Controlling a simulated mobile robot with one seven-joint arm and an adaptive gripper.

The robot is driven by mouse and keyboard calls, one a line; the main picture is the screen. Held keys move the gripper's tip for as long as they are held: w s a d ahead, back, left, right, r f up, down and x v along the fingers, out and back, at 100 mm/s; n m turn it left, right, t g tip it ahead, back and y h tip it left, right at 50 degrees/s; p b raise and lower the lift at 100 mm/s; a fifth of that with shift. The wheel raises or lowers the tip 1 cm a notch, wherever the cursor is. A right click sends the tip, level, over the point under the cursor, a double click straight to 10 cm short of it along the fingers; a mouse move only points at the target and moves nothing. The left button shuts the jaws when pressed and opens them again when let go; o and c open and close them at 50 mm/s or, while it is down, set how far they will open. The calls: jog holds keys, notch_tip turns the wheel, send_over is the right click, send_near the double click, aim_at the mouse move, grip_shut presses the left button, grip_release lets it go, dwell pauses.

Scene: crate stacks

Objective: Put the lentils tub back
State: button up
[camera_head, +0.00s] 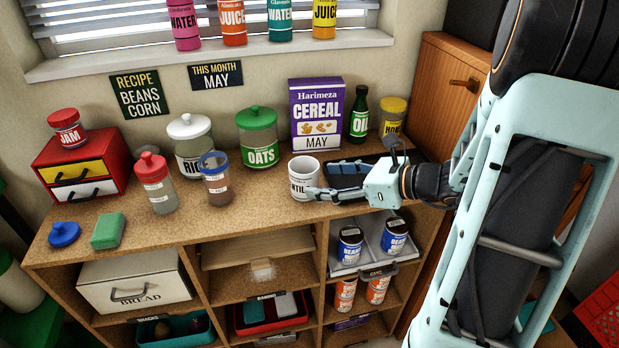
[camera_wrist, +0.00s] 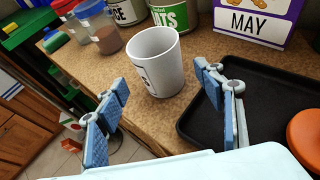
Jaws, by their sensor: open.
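The lentils tub (camera_head: 303,178) is a white, open-topped tub standing upright on the wooden counter. Only part of its label, "NTIL", shows in the head view. In the wrist view the tub (camera_wrist: 158,64) stands ahead, between the directions of my two fingers. My gripper (camera_head: 322,181) is open and empty, just right of the tub in the head view, its fingers pointing at it. In the wrist view my gripper (camera_wrist: 163,84) has blue-padded fingers spread wide. I cannot tell whether a finger touches the tub.
A black tray (camera_wrist: 205,128) lies right of the tub, with an orange round item (camera_wrist: 304,130) on it. The oats jar (camera_head: 259,140), cereal box (camera_head: 316,112) and oil bottle (camera_head: 359,115) stand behind. A brown-filled jar (camera_head: 217,182) stands left. Shelf compartments below hold beans cans (camera_head: 349,246).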

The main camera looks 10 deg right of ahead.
jog(key=v, duration=0.5)
jog(key=shift+s+d, duration=0.2)
